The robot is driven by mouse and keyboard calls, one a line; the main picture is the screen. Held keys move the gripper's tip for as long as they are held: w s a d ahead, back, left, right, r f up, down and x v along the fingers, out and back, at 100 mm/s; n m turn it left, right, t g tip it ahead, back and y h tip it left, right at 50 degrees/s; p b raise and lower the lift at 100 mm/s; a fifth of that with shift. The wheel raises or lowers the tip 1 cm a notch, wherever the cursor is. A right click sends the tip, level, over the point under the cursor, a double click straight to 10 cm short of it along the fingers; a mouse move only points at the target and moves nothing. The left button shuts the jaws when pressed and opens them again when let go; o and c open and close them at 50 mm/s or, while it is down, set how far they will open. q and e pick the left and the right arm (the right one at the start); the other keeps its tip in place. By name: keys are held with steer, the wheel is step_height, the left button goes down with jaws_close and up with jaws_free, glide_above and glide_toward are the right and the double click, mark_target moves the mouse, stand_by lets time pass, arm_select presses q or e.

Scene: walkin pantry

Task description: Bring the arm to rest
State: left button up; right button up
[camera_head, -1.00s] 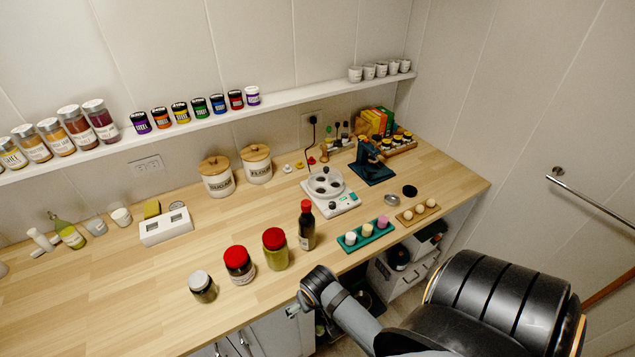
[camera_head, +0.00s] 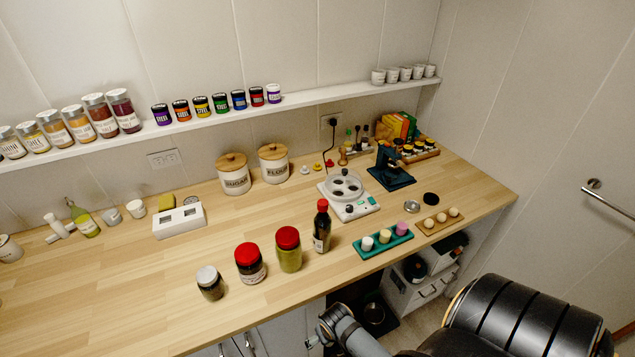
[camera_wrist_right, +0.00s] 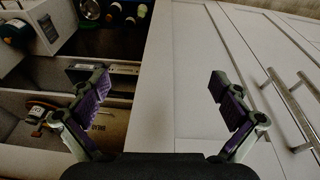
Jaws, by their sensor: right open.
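My right arm (camera_head: 345,331) comes in at the bottom of the head view, in front of the counter's front edge and below its top. In the right wrist view my right gripper (camera_wrist_right: 160,100) is open, with its two purple-padded fingers wide apart and nothing between them. It faces the cabinet fronts: a white door (camera_wrist_right: 195,60) lies straight ahead and an open compartment (camera_wrist_right: 110,75) is on the left. My left gripper is in neither view.
The wooden counter (camera_head: 130,290) bears red-lidded jars (camera_head: 250,263), a dark bottle (camera_head: 322,226) and a green tray (camera_head: 372,250) near its front edge. Bar handles (camera_wrist_right: 292,110) stand out from the cabinet at right in the wrist view. A wall rail (camera_head: 610,203) is at far right.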

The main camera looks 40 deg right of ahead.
steer(key=s+d+f+n+b, duration=0.1)
steer(key=s+f, duration=0.3)
steer(key=f, duration=0.3)
steer(key=s+f+b, duration=0.2)
steer(key=s+f, duration=0.2)
steer(key=f, duration=0.4)
steer(key=s+d+f+n+g+b, duration=0.1)
steer(key=s+f, duration=1)
steer(key=s, duration=0.4)
steer(key=shift+b, duration=0.35)
